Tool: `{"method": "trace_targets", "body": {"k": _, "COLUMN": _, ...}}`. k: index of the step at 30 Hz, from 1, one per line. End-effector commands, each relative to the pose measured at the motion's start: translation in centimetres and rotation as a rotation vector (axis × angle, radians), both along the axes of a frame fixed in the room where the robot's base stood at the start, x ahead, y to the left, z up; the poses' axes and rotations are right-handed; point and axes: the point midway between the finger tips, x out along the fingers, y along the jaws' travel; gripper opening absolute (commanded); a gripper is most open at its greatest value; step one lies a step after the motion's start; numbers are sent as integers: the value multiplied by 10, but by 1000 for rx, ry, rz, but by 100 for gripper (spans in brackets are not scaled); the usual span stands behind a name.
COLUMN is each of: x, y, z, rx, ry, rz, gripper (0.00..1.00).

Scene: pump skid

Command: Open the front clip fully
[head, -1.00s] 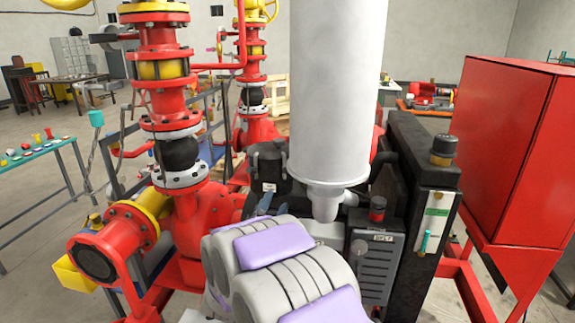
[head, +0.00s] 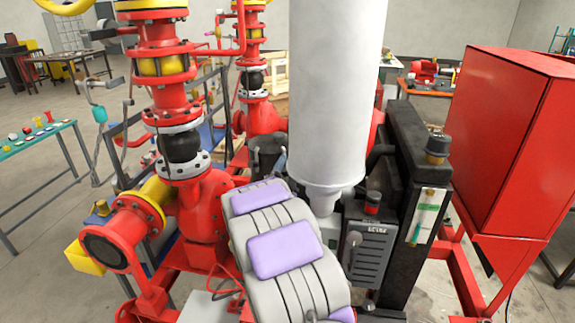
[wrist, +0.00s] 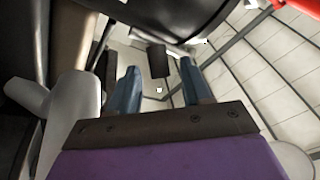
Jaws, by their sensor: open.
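My gripper (wrist: 160,90) shows in the wrist view with its two blue fingers apart. A small dark block (wrist: 157,60) stands beyond and between the fingertips; I cannot tell whether it is the front clip or whether anything touches it. No gap between the fingers looks filled. In the head view my grey and purple arm reaches forward to the engine and hides the gripper. I cannot pick out the front clip in the head view.
A big white cylinder (head: 333,90) stands above the engine, close to my arm. A grey box with a dial (head: 370,245) and a black radiator (head: 420,170) are to the right. Red valve piping (head: 205,205) stands left. A red cabinet (head: 505,140) is at far right.

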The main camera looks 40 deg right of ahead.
Motion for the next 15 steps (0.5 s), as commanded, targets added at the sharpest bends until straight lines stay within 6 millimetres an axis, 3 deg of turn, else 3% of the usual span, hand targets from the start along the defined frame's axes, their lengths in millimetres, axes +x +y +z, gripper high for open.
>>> {"method": "trace_targets", "body": {"k": 10, "x": 2, "y": -3, "z": 0, "rx": 2, "ry": 1, "rz": 1, "gripper": 48}}
{"method": "trace_targets", "body": {"k": 15, "x": 2, "y": -2, "z": -1, "rx": 2, "ry": 2, "rz": 0, "gripper": 31}}
